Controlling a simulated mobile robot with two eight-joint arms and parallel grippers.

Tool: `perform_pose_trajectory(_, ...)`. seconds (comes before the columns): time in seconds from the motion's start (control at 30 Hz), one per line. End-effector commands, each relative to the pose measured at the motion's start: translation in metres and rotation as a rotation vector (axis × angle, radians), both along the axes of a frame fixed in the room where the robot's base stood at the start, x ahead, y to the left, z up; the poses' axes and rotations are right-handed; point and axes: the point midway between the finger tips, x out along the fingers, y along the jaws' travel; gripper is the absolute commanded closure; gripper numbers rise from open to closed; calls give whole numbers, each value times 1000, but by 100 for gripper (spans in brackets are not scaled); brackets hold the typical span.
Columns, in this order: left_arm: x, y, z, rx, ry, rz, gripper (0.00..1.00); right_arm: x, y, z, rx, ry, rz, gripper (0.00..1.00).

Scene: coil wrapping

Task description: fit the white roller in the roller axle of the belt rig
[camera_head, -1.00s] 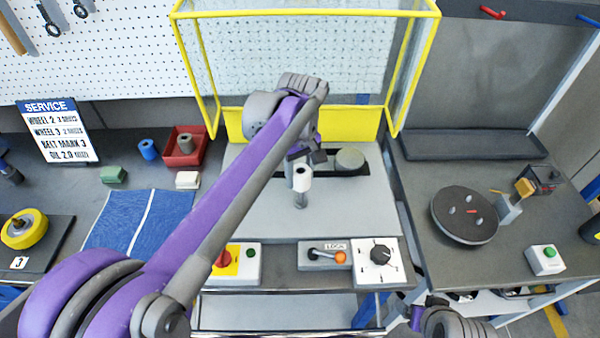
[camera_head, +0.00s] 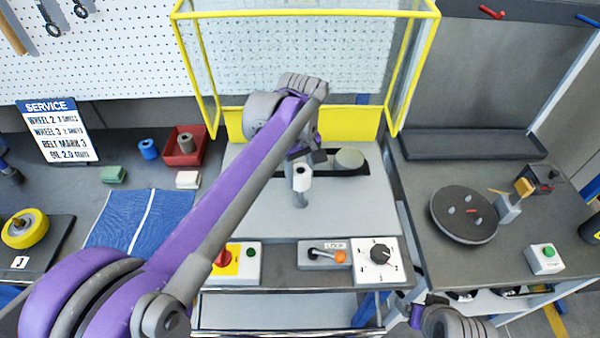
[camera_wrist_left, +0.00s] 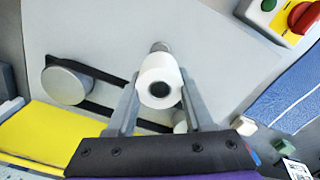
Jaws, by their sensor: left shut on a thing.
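The white roller (camera_head: 302,182) is held by my left gripper (camera_head: 302,160) over the grey plate of the belt rig (camera_head: 260,215). In the left wrist view the roller (camera_wrist_left: 160,78) sits between the two grey fingers, with its dark bore facing the camera. The roller axle (camera_head: 300,201) is a short grey post just below the roller in the head view; its tip (camera_wrist_left: 160,46) shows just beyond the roller in the wrist view. Whether the roller touches the axle I cannot tell. The dark belt (camera_wrist_left: 100,72) runs around a grey pulley (camera_head: 349,160).
A yellow-framed guard (camera_head: 310,13) stands open over the rig's back. A red switch (camera_head: 222,258), an orange-knobbed lever (camera_head: 328,256) and a dial (camera_head: 380,254) line the front edge. Part of my right arm shows at the bottom right.

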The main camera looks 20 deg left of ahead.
Motion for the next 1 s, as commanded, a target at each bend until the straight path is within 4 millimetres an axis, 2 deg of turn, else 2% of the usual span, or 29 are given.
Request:
perform_pose_trajectory(0.7, 0, 0, -1, 0, 0, 0, 100, 0, 0, 1, 0, -1, 0, 18)
perform_pose_trajectory(1.0, 0, 0, -8, 0, 1, 0, 100, -1, 0, -4, 0, 3, 0, 18)
